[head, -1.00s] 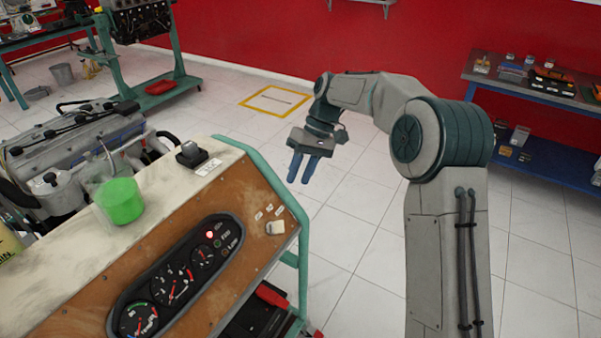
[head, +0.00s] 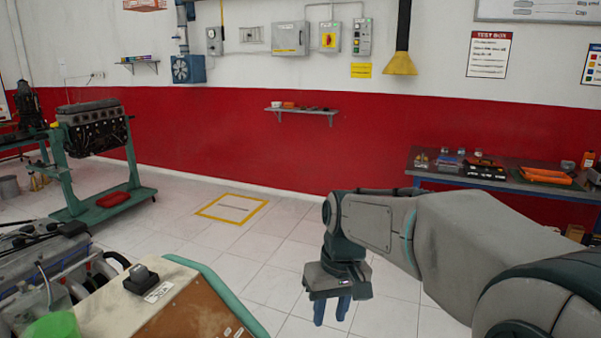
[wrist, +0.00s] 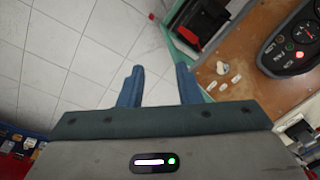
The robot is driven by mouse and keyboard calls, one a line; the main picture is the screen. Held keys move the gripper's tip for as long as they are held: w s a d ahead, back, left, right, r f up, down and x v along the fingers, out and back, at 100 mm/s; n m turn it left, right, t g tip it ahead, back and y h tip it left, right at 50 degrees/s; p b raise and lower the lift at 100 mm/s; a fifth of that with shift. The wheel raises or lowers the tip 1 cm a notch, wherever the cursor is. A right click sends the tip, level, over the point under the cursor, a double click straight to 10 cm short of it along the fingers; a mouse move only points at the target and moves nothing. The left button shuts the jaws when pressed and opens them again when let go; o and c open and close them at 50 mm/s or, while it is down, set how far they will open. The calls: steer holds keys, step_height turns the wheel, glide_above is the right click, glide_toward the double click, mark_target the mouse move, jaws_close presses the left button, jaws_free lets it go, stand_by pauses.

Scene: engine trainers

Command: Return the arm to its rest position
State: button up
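My gripper (head: 332,310) hangs pointing down over the tiled floor, to the right of the engine trainer's panel (head: 185,312) in the head view. In the wrist view its two blue fingers (wrist: 159,86) stand apart with nothing between them. The floor and the panel's edge show beyond the fingertips. My arm is bent and reaches in from the right side of the head view.
An engine on a green stand (head: 92,128) is behind. A workbench (head: 470,180) with tools stands at right. Open floor (head: 280,250) lies between.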

steer(key=s+d+f+m+t, duration=0.1)
steer(key=s+d, duration=0.3)
steer(key=s, duration=0.3)
steer(key=s+d+f+m+t+h, duration=0.1)
steer(key=s+d+f+m+t, duration=0.1)
steer(key=s+d, duration=0.3)
steer(key=shift+s+d+m, duration=0.25)
steer(key=shift+s+m, duration=0.05)
steer(key=shift+s, duration=0.55)
